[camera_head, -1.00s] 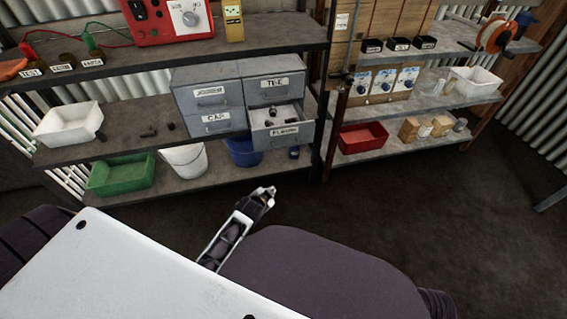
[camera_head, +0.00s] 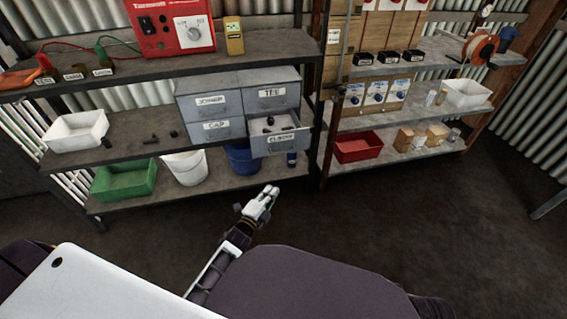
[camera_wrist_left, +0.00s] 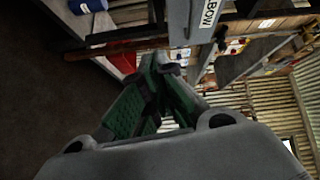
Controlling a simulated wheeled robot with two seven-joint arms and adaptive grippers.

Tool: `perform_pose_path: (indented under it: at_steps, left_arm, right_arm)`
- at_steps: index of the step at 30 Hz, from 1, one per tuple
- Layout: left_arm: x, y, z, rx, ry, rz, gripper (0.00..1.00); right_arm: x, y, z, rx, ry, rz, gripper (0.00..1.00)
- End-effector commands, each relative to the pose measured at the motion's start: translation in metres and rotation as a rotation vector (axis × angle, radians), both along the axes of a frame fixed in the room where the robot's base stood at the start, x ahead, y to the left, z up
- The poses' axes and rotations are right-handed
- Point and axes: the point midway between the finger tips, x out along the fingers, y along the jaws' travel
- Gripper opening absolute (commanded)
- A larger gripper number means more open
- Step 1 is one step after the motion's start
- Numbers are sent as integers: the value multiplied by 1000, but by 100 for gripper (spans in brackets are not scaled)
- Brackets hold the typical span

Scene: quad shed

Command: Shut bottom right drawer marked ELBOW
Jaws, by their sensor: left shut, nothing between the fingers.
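The grey drawer cabinet (camera_head: 222,105) stands on the middle shelf, with drawers marked JOINER, TEE, CAP and ELBOW. The bottom right ELBOW drawer (camera_head: 281,141) is pulled out, with several dark fittings inside. Its front and part of its label also show at the top of the left wrist view (camera_wrist_left: 204,20). My left gripper (camera_head: 267,193) is below and in front of the drawer, apart from it in the head view. Its green-padded fingers (camera_wrist_left: 155,68) are shut and empty, with the drawer front just beyond the tips. My right gripper is not in view.
A blue bucket (camera_head: 243,159), a white bucket (camera_head: 186,168) and a green bin (camera_head: 124,181) stand on the lower shelf. A dark shelf post (camera_head: 317,100) rises just right of the cabinet. The floor in front is clear.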

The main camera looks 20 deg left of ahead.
Motion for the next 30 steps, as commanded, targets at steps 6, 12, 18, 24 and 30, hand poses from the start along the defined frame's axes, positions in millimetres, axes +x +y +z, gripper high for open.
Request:
perform_pose_path:
  at_steps: [6, 12, 18, 24, 30]
  left_arm:
    - [-4, -13, 30, 162, -164, -50, 0]
    - [-5, -14, 32, 245, -193, -50, 0]
    - [-4, -14, 32, 256, -193, -48, 0]
    - [-4, -14, 32, 255, -192, -48, 0]
    - [-5, -16, 33, 254, -192, -47, 0]
  right_arm:
    - [0, 0, 0, 2, -2, -1, 40]
    - [0, 0, 0, 2, -2, -1, 40]
    - [0, 0, 0, 2, -2, -1, 40]
    - [0, 0, 0, 2, -2, -1, 40]
    - [0, 0, 0, 2, -2, -1, 40]
